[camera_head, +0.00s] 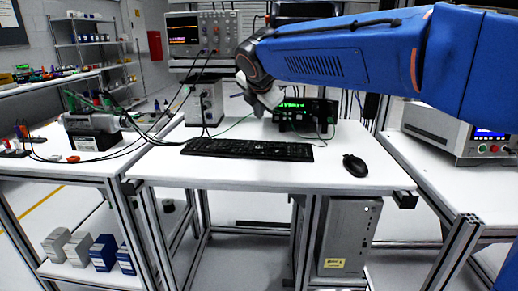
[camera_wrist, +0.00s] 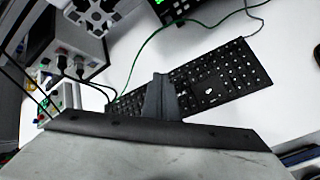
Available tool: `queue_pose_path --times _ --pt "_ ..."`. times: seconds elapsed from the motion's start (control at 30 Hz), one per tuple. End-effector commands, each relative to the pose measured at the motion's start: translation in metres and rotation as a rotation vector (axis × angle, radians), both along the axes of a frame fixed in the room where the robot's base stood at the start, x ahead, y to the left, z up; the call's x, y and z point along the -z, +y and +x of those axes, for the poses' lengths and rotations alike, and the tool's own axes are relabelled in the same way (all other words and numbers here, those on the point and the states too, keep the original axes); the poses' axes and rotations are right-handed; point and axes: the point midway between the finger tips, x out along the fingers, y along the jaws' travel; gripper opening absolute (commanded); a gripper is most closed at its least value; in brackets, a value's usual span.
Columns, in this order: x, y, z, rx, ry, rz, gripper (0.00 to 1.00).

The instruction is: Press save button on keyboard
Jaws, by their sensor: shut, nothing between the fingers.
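The black keyboard (camera_head: 247,149) lies flat on the white table, near the middle in the head view. It also shows in the wrist view (camera_wrist: 214,80), running slantwise from lower left to upper right. My gripper (camera_head: 262,103) hangs at the end of my blue arm, above and behind the keyboard in the head view. In the wrist view my gripper's shut fingers (camera_wrist: 161,82) point toward the keyboard and cover part of its left half. Nothing is held. The gap between fingertips and keys is hard to judge. The save button cannot be made out.
A black mouse (camera_head: 355,165) lies right of the keyboard on the white table (camera_head: 215,178). A black instrument with a green display (camera_head: 306,112) stands behind the keyboard. A grey box (camera_head: 204,103) with cables stands at the back left. The table's front strip is clear.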

Motion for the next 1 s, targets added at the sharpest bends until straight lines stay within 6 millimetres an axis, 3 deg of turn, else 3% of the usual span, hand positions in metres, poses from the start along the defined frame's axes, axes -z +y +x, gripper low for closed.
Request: queue_pose_path --times 0.6,1.0 --pt "0.068 0.000 0.000 0.000 0.001 0.000 0.00" --pt "0.084 0.000 0.000 0.000 0.000 0.000 0.00"
